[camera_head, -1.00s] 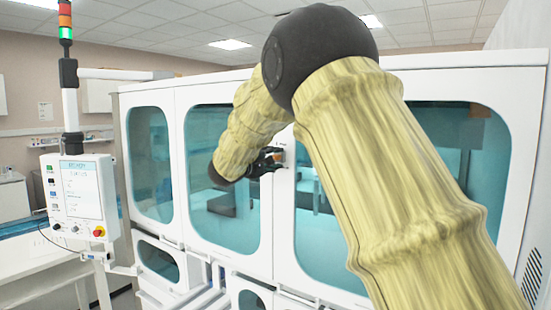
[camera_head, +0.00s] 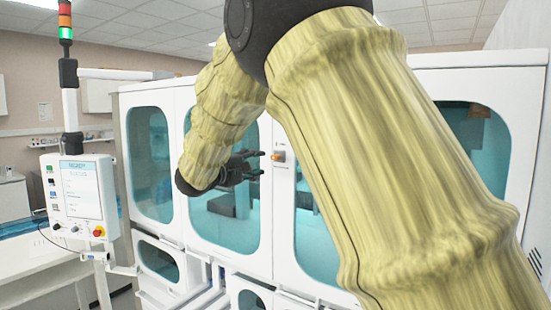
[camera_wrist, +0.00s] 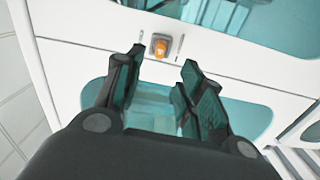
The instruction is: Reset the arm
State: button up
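My gripper (camera_head: 258,164) is open and empty in front of the white machine (camera_head: 268,235) with teal windows. In the wrist view my gripper (camera_wrist: 158,88) shows two dark fingers spread apart, with nothing between them but the machine's front behind. A small orange knob or latch (camera_head: 279,156) sits on the white frame between two windows, just right of the fingertips in the head view. It also shows beyond the fingers in the wrist view (camera_wrist: 160,46). The fingers look apart from it. My arm, in a yellowish sleeve, covers the machine's right part.
A control panel (camera_head: 82,190) with a screen and a red button stands on the left, under a signal tower (camera_head: 66,40) with its green light lit. A white table (camera_head: 40,262) is at the lower left. The machine's doors are shut.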

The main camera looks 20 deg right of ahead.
notch_tip(320, 180, down, 28)
jog(key=d+t+y+b, duration=0.1)
jog(key=d+y+b, duration=0.1)
jog(key=y+b, duration=0.15)
jog(key=s+f+g+y+b, duration=0.15)
jog(key=s+f, duration=0.45)
jog(key=f, duration=1)
jog(key=s+f+y+b, duration=0.3)
jog(key=s+f, duration=0.3)
jog(key=f, duration=1)
jog(key=s+f+m+g+y+b, duration=0.3)
jog(key=s+f+g+y+b, duration=0.15)
jog(key=s+f, duration=1.6)
jog(key=s+f+m+g+y+b, duration=0.1)
jog(key=s+f, duration=0.4)
jog(key=s, duration=0.8)
jog(key=s+a+f+m+g+y+b, duration=0.1)
jog(key=s+f+m+g, duration=0.2)
jog(key=s, duration=1.1)
notch_tip(320, 180, down, 3)
jog(key=shift+a+g+b, duration=0.25)
jog(key=shift+g+b, duration=0.05)
jog(key=shift+g, duration=0.7)
